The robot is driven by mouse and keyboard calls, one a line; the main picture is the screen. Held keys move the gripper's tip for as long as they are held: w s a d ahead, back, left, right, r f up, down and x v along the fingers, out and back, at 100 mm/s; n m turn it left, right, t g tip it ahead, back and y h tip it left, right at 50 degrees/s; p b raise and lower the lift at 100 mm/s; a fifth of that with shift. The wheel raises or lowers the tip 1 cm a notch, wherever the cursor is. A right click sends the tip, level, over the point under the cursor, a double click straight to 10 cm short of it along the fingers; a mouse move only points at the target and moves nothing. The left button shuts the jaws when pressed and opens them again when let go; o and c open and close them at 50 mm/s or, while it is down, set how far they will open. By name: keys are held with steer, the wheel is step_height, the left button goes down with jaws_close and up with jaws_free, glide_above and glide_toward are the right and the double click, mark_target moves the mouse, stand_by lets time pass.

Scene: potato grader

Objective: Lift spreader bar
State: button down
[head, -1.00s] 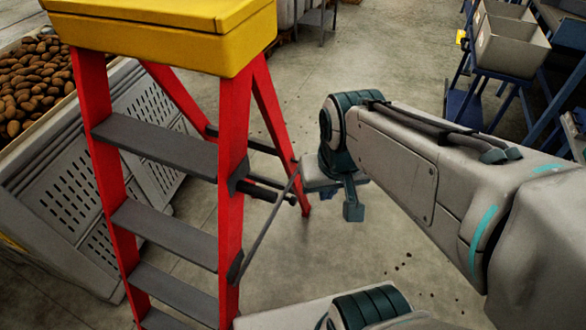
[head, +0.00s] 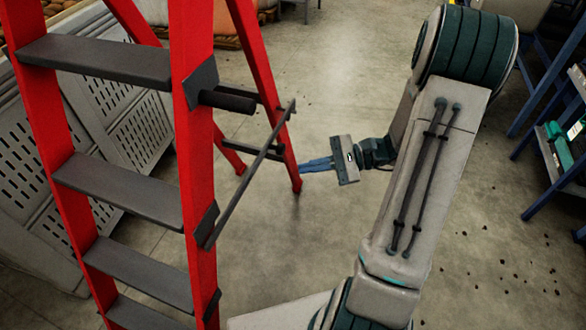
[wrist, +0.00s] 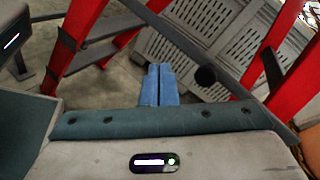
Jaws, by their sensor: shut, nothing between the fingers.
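The spreader bar (head: 245,180) is a thin dark grey bar on the side of a red stepladder (head: 192,140). It slants from the front leg up to the rear leg. A dark bar (wrist: 185,42), seemingly the same one, crosses the wrist view diagonally beyond my fingers. My gripper (head: 304,168) is right of the spreader bar in the head view, pointing left at the ladder. Its blue fingers are together and empty, also in the wrist view (wrist: 158,68). A gap shows between fingers and bar in the head view; the depth is hard to judge.
A short dark cylinder (head: 228,101) sticks out from the front leg above the bar; a round dark end (wrist: 205,76) shows in the wrist view. Grey slotted crates (head: 105,115) stand behind the ladder. Blue-framed racks (head: 545,130) stand at right. The floor between is open.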

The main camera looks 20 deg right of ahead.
steer(key=w+d+f+m+t+b, duration=0.3)
steer(key=d+f+m+t, duration=0.2)
steer(key=d+f+t, duration=0.2)
steer(key=shift+w+d+f+m+y+b, duration=0.35)
steer(key=shift+d+f, duration=0.25)
steer(key=shift+f, duration=0.2)
steer(key=shift+a, duration=0.15)
steer(key=w+a+r+b, duration=0.2)
steer(key=w+a+r, duration=0.2)
steer(key=a, duration=0.5)
steer(key=shift+a+r+b, duration=0.3)
steer(key=shift+r+b, duration=0.05)
steer(key=shift+w, duration=0.1)
